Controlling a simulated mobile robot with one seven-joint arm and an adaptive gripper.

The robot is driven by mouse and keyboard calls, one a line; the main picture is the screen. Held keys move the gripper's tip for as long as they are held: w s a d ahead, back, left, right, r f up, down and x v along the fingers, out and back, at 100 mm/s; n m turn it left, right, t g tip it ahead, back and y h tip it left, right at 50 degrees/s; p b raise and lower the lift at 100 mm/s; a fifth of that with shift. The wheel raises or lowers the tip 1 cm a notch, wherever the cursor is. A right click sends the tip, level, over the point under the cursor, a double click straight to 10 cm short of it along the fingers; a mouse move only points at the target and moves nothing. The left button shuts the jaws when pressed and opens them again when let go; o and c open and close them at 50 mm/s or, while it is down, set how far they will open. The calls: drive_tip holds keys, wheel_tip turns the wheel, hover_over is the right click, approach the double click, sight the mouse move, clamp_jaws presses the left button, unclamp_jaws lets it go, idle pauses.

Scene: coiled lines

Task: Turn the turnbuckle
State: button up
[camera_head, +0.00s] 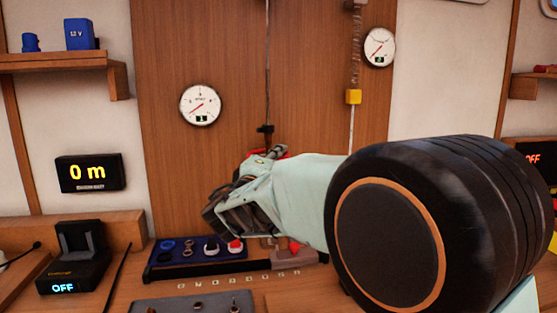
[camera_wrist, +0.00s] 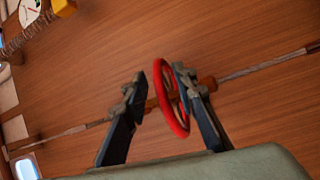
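The turnbuckle, with a red ring-shaped handwheel (camera_wrist: 163,78) and a brown body, sits on a thin line in the wrist view. My gripper (camera_wrist: 158,84) is open around it, with one finger on each side. The right finger is close against the wheel, and I cannot tell if it touches. A gap shows between the left finger and the red ring. In the head view, a bit of red (camera_head: 281,150) shows behind my gripper (camera_head: 266,157), which hides most of the turnbuckle.
The line (camera_head: 267,70) runs down the wood panel. A second line with a yellow block (camera_head: 353,97) hangs to the right. Below is a bench with a blue tray (camera_head: 193,262) of small parts.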

drive_tip(key=shift+c, duration=0.3)
clamp_jaws()
drive_tip(key=shift+a, duration=0.1)
drive_tip(key=shift+s+a+m+h+b, duration=0.1)
drive_tip(key=shift+a+m+h+b, duration=0.2)
drive_tip(key=shift+m+h+b, duration=0.55)
drive_tip(key=shift+s+a+r+m+g+h, duration=0.15)
drive_tip(key=shift+m+g+h, duration=0.35)
drive_tip(key=shift+h, duration=0.3)
drive_tip(key=shift+s+a+f+m+g+h, duration=0.15)
drive_tip(key=shift+m+g+h, duration=0.2)
drive_tip(key=shift+g+h, duration=0.35)
drive_tip(key=shift+w+r, duration=0.1)
drive_tip(key=shift+r, duration=0.05)
drive_tip(key=shift+o, duration=0.3)
unclamp_jaws()
